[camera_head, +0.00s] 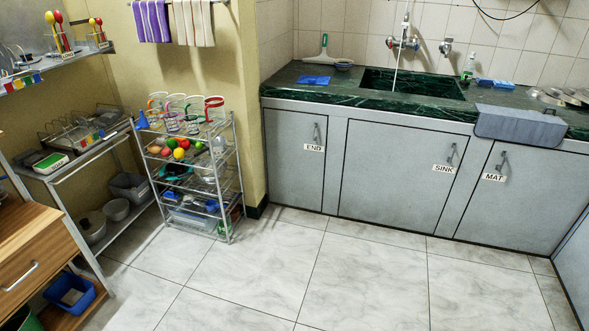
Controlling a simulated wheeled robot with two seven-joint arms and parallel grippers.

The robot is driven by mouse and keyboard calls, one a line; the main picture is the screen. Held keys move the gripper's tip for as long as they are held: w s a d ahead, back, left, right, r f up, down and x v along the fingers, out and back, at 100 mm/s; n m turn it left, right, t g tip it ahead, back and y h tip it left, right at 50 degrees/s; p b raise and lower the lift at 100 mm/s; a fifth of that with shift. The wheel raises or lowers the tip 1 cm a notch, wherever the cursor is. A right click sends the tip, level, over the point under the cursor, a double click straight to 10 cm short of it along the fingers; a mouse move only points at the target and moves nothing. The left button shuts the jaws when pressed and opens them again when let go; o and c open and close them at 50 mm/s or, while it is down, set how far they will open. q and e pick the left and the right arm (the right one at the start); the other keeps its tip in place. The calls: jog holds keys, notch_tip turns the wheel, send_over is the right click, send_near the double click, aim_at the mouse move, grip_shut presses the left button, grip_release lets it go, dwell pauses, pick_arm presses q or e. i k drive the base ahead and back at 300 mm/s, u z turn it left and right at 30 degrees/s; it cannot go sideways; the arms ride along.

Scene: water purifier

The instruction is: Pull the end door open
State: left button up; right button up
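The end door (294,172) is the leftmost grey cabinet door under the green counter, and it looks shut. Its metal handle (316,132) stands upright near the door's top right corner, just above a white label (314,147) reading END. Neither of my grippers shows in the head view.
The sink door (394,180) and the mat door (520,200) look shut to its right. A grey cloth (520,126) hangs over the counter edge (400,103). A wire rack (232,165) stands left of the cabinets. The tiled floor (330,270) in front is clear.

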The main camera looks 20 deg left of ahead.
aim_at(296, 141)
jog(key=u, duration=0.3)
jog(key=i, duration=1)
jog(key=u, duration=0.7)
jog(key=i, duration=1.9)
jog(key=u, duration=0.05)
